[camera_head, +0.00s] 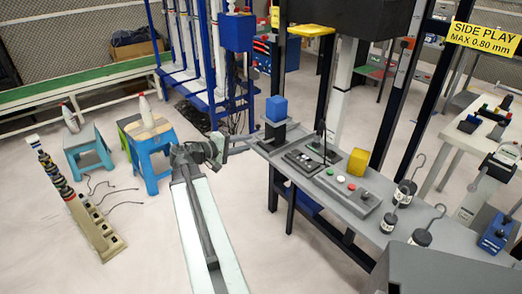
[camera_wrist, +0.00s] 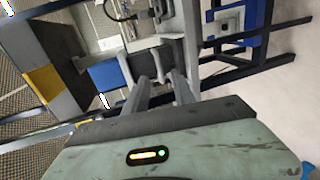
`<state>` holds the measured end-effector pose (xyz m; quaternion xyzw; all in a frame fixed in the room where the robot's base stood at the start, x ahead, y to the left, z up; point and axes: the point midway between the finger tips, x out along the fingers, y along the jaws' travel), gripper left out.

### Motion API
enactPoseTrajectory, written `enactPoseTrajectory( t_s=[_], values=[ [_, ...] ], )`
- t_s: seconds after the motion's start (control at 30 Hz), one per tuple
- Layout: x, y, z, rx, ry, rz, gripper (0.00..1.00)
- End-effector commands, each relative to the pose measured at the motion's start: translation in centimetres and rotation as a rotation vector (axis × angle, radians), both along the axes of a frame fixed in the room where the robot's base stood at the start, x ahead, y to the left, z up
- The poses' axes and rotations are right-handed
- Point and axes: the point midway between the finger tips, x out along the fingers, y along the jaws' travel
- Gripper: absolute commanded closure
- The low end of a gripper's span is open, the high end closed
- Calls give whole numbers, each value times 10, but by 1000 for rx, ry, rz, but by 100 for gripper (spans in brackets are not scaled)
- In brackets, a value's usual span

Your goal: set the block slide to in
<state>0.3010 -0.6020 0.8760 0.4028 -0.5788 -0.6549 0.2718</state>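A blue block (camera_head: 276,108) sits on a dark grey base (camera_head: 275,130) at the left end of the grey table (camera_head: 349,211). The wrist view shows a blue block (camera_wrist: 105,75) just left of the fingers. I cannot tell the slide's exact position from these frames. My gripper (camera_head: 223,145) is just left of this table end, apart from the blue block. In the wrist view its two fingers (camera_wrist: 160,85) stand apart with a gap between them and nothing visibly held.
A panel with coloured buttons (camera_head: 345,188), a yellow block (camera_head: 358,161) and several hooked weights (camera_head: 404,191) share the table. A blue frame (camera_head: 237,33) stands behind my gripper.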

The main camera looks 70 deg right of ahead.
Motion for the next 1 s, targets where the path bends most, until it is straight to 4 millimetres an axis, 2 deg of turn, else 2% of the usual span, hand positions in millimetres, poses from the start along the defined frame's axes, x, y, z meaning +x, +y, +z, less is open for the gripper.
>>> enactPoseTrajectory(
  t_s=[0.17, 0.5, 0.87, 0.97, 1.0],
  values=[
    [-5, -10, -2, 1, -1, 0, 69],
    [-35, -58, -15, 2, -2, 0, 69],
    [-41, -64, -16, 2, -2, 0, 69],
    [-41, -64, -16, 2, -2, 0, 97],
    [-41, -64, -16, 2, -2, 0, 100]
  ],
)
